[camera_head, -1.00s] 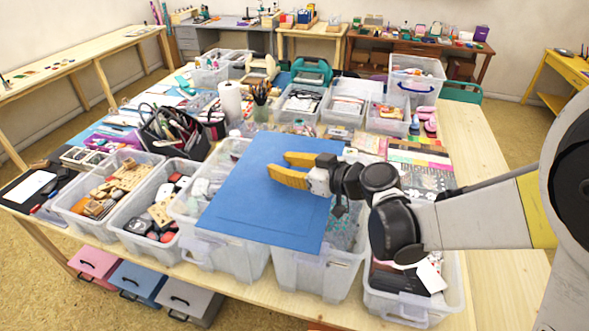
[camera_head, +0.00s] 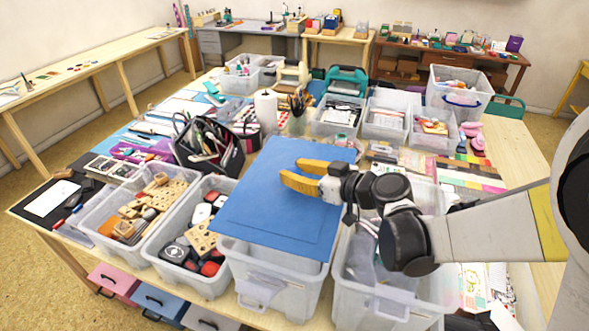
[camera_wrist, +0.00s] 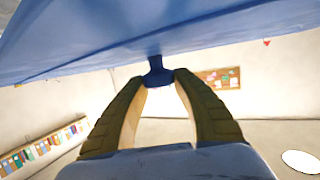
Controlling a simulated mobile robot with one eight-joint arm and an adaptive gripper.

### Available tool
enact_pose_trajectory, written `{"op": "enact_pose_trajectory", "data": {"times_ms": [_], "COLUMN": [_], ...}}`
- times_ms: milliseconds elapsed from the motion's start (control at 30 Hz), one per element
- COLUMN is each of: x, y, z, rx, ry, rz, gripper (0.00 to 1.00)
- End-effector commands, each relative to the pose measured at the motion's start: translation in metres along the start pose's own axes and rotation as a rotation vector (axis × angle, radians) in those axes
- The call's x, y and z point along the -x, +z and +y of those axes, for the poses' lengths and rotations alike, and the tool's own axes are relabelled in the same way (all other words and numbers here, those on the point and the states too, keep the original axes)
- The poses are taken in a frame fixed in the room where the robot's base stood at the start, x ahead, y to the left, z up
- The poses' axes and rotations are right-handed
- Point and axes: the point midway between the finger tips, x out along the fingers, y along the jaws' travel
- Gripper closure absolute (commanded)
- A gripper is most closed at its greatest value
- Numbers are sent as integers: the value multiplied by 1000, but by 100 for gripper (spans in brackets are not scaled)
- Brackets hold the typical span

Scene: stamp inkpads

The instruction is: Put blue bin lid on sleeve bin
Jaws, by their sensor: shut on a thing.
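The blue bin lid (camera_head: 265,215) is a flat blue sheet in the head view, over a clear plastic bin (camera_head: 270,288) in the front row. It covers most of that bin's opening and hides its contents. I cannot tell whether the lid touches the rim, or whether this is the sleeve bin. My gripper (camera_head: 292,174), with yellow fingers, is at the lid's right side. In the wrist view my gripper (camera_wrist: 160,78) is shut on a small blue knob (camera_wrist: 157,70) of the lid (camera_wrist: 130,35).
An open clear bin (camera_head: 385,300) stands right of the covered one, partly under my arm. Left are bins of stamps (camera_head: 195,240) and wooden blocks (camera_head: 125,228). A black tool caddy (camera_head: 208,150) and a white roll (camera_head: 266,108) stand behind the lid.

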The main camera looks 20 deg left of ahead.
Motion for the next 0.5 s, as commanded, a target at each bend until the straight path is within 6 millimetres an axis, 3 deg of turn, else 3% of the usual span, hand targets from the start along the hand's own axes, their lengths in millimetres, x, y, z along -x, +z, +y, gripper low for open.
{"op": "enact_pose_trajectory", "data": {"times_ms": [500], "x": [-16], "y": [54], "z": [0], "rx": [0], "ry": [0], "rz": [0], "gripper": [100]}}
